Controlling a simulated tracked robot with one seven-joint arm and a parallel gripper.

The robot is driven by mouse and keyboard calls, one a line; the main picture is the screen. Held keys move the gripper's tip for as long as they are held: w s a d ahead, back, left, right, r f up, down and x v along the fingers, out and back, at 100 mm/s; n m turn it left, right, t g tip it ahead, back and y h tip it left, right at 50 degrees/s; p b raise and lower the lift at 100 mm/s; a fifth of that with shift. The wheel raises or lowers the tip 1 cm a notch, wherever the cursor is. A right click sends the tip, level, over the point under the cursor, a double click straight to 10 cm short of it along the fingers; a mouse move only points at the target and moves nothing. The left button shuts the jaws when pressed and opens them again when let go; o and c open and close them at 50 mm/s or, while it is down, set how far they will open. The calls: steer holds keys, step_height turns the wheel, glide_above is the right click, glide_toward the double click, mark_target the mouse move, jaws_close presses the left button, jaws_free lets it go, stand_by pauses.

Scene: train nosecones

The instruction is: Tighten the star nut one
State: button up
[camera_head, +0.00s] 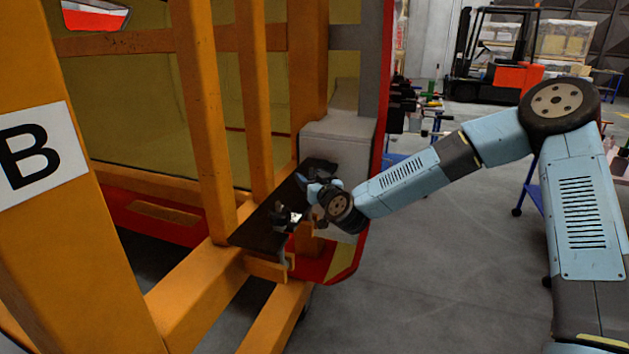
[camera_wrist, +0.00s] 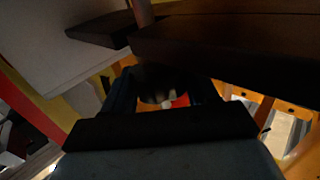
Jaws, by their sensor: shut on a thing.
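The star nut (camera_wrist: 162,80) shows in the wrist view as a dark, rounded shape between the two fingers of my gripper (camera_wrist: 165,97). My gripper is shut on it, just below the edge of a dark plate (camera_wrist: 225,45). A thin rod (camera_wrist: 142,12) stands at a slot in the plate above the nut. In the head view my gripper (camera_head: 291,217) is at the right end of the orange frame, beside the dark plate (camera_head: 262,228). The wrist view is dark, so the nut's lobes and thread are unclear.
Orange frame posts (camera_head: 205,120) and a beam marked B (camera_head: 35,150) stand close on the left. The red and yellow nosecone (camera_head: 165,222) is behind them. A grey block (camera_head: 338,145) is beside my wrist. Open floor (camera_head: 440,260) lies right; a forklift (camera_head: 495,60) stands far back.

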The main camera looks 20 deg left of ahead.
steer(key=shift+w+d+m+t+h, duration=0.15)
steer(key=shift+m+t+h, duration=1.35)
steer(key=shift+m+h, duration=0.75)
steer(key=shift+n+h, duration=0.25)
steer(key=o, duration=1)
steer(key=shift+s, duration=0.35)
steer(key=v, duration=1.3)
